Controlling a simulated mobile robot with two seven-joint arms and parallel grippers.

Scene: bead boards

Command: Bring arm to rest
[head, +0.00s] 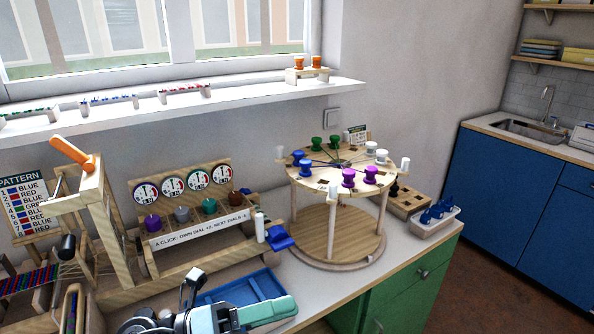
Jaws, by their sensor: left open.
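My left gripper (190,292) is at the bottom of the head view, left of centre, beside my own grey and teal arm parts. It is open and I see nothing between its fingers. It is in front of a blue tray (246,288) and partly covers it. A round two-level wooden stand (338,200) stands clear of it to the right, with green, blue, purple and white pegs on its upper disc. My right gripper is out of view.
A wooden dial board (200,236) with coloured knobs stands behind my gripper. A wooden frame with an orange handle (73,152) rises at left. A white bin (436,220) of blue pieces sits near the counter's right end. A shelf (230,98) runs under the window.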

